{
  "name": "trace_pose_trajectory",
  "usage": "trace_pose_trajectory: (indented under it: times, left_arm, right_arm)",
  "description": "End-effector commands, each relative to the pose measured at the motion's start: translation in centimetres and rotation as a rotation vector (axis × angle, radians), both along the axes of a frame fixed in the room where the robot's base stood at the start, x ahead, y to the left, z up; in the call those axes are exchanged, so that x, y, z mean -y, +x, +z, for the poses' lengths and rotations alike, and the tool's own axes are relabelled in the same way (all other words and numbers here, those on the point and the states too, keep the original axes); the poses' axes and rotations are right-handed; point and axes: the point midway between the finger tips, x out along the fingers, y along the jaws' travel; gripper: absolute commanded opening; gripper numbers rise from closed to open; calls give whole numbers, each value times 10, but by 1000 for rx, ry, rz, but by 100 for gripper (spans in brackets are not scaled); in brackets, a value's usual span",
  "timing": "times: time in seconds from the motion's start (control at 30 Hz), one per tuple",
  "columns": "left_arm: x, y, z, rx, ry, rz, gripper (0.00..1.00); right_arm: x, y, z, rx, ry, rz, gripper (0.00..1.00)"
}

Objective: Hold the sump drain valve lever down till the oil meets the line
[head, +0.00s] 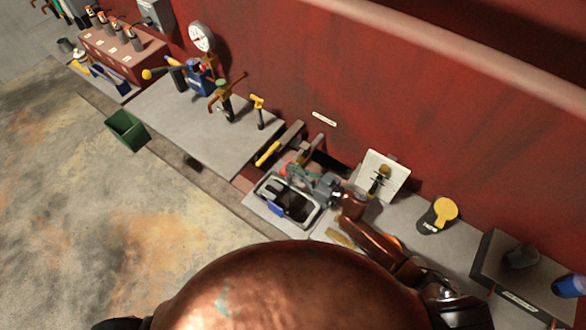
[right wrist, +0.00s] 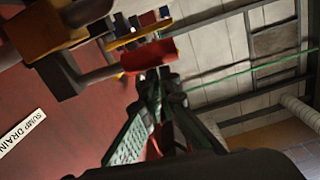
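The red lever grip (right wrist: 148,56) of the sump drain valve lies just past my fingertips in the right wrist view, touching or nearly touching them. The brass-coloured valve body (right wrist: 75,38) is behind it at upper left. My right gripper (right wrist: 156,78) has its fingers together, with nothing seen between them. In the head view my right gripper (head: 302,174) is over the back of a grey-rimmed pan (head: 312,220) with dark contents. The valve is mostly hidden there by the gripper. I cannot make out a fill line or oil flowing. My left gripper is out of view.
A SUMP DRAIN label (right wrist: 22,134) is on the red engine wall. A white plate (head: 394,168) with a valve and a yellow-lidded can (head: 444,210) stand right of the pan. A yellow-handled tool (head: 267,153) lies left. A green bin (head: 126,130) is farther left.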

Motion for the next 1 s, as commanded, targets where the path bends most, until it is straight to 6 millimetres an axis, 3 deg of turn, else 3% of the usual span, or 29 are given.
trace_pose_trajectory:
  times: [0.03, 0.17, 0.6, 0.8, 1.0]
  left_arm:
    - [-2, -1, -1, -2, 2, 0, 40]
    - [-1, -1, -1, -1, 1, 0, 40]
    - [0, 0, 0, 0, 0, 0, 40]
    - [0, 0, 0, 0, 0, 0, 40]
    - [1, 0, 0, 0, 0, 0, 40]
  right_arm:
    - [2, -3, -11, -16, -12, -3, 0]
    - [3, -3, 2, -12, -12, -2, 0]
    - [0, 0, 86, -1, -3, 1, 0]
    - [0, 0, 99, 0, -1, 0, 0]
    - [0, 0, 100, 1, -1, 0, 0]
